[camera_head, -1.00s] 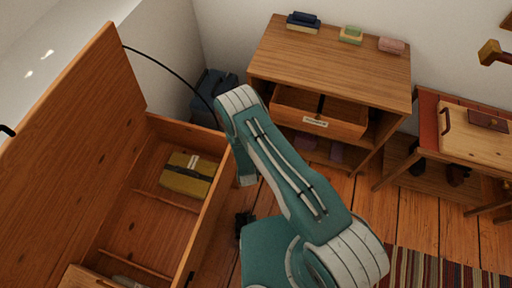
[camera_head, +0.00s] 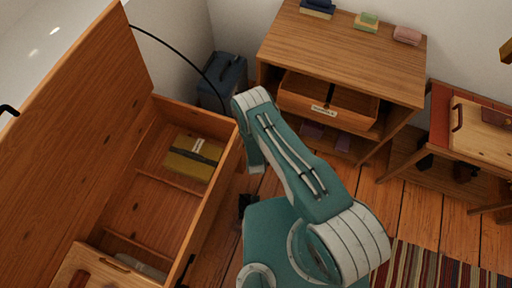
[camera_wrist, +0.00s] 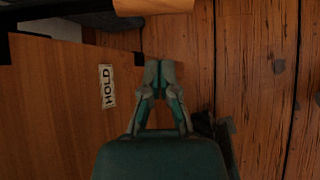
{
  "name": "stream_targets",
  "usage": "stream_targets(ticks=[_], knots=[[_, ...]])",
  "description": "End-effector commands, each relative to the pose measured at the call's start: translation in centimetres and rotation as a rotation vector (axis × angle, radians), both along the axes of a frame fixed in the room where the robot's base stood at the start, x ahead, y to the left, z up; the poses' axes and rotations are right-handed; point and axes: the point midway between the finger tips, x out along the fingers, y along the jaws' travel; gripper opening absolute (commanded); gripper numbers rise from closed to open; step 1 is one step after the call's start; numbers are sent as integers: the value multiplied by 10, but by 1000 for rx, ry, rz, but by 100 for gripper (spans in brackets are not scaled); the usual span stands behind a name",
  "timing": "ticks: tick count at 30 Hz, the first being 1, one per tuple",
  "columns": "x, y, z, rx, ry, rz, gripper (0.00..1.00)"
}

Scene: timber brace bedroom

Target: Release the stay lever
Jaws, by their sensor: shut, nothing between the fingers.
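In the wrist view a black bar ending in a wooden grip (camera_wrist: 155,6) crosses the top edge; it looks like the stay lever, but most of it is cut off. Below it is a wooden panel (camera_wrist: 60,120) with a pale HOLD label (camera_wrist: 108,86). My gripper (camera_wrist: 160,66) is shut and empty, just right of the label and below the wooden grip, apart from that grip. Whether it touches the panel edge I cannot tell. In the head view the open chest (camera_head: 215,200) has its lid (camera_head: 75,130) raised; my arm hides the fingertips.
A yellow-brown package (camera_head: 193,157) lies in the chest. A dark blue case (camera_head: 222,80) stands behind it. A wooden cabinet (camera_head: 345,50) with an open drawer (camera_head: 325,105) stands behind my arm. A side table (camera_head: 440,130) is at right. A striped rug (camera_head: 440,270) lies on the floor.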

Motion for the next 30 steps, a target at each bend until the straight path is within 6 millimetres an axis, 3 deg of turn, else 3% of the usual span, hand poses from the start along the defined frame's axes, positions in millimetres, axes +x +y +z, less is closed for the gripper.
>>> stream_targets(ticks=[6, 17, 30], knots=[[21, 0, -23, 0, -1, -1, 0], [42, 1, -44, -1, 0, -1, 0], [44, -13, -7, -1, 0, -1, 0]])
